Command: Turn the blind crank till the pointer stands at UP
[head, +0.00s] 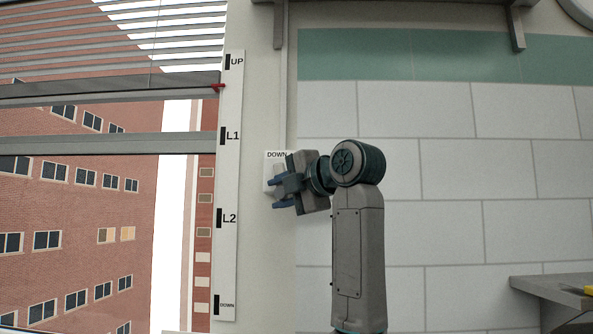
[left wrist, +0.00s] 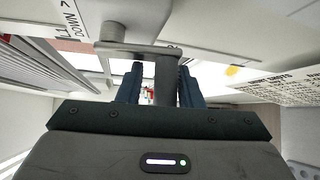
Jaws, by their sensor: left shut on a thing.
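The blind crank shows in the left wrist view as a grey arm (left wrist: 138,48) running from a round hub to a handle (left wrist: 167,92). My left gripper (left wrist: 157,85) is shut on that handle, with a dark blue finger on each side. In the head view my left gripper (head: 279,192) is at the crank's white wall plate (head: 270,170), and hides most of the crank. The red pointer (head: 217,86) is on the white scale strip (head: 230,185), between UP and L1 and nearer UP. My right gripper is not in view.
The blind (head: 110,91) hangs over the window left of the strip, its bottom rail level with the pointer. A shelf bracket (head: 517,28) is at the top right. A grey ledge (head: 560,288) is at the lower right. The tiled wall beside my arm is bare.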

